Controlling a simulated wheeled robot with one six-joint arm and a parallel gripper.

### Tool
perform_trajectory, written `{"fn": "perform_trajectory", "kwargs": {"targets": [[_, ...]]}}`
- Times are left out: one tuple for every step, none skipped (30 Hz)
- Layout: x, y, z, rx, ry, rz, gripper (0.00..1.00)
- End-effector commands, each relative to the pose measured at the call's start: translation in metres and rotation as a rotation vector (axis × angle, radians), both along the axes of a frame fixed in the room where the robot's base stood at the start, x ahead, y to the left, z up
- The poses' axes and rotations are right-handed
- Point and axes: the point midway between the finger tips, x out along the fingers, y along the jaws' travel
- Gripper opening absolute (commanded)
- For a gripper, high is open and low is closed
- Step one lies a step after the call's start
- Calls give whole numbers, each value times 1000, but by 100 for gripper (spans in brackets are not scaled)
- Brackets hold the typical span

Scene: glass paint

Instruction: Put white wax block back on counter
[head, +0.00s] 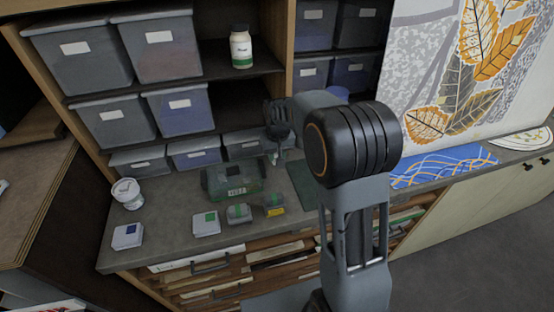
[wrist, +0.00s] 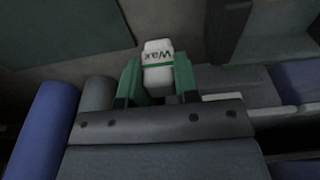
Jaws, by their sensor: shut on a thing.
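The white wax block (wrist: 157,66), with a green band and the word "Wax" upside down, is between the two green fingers of my gripper (wrist: 158,82) in the wrist view. The gripper is shut on it. In the head view my gripper (head: 276,152) is above the back part of the grey counter (head: 165,230), near the row of low bins. The block is too small and too covered to make out clearly there. Its exact height over the counter cannot be told.
A dark green mat (head: 302,186) lies right of a green box (head: 231,183). Several small blocks line the front edge, with a white tub (head: 127,193) at left. Grey bins (head: 222,148) stand behind. A blue patterned cloth (head: 443,165) lies at right.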

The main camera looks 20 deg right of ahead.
Motion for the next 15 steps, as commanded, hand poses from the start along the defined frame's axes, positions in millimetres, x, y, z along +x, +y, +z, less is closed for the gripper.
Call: {"fn": "perform_trajectory", "kwargs": {"targets": [[2, -5, -5, 0, 3, -3, 6], [2, -4, -10, 0, 5, -1, 6], [2, -3, -16, 0, 4, -1, 6], [2, -3, -20, 0, 4, -1, 6], [2, -3, -23, 0, 3, -1, 6], [2, -3, -27, 0, 2, -1, 6], [2, -3, -29, 0, 2, -1, 6], [2, -3, -31, 0, 2, -1, 6], [2, -3, -33, 0, 1, -1, 6], [2, -3, -34, 0, 1, -1, 6], [2, -3, -34, 0, 0, -1, 6], [2, -3, -34, 0, 0, -1, 6], [2, -3, -34, 0, 0, -1, 6], [2, -3, -34, 0, 0, -1, 6], [2, -3, -34, 0, 0, -1, 6]]}}
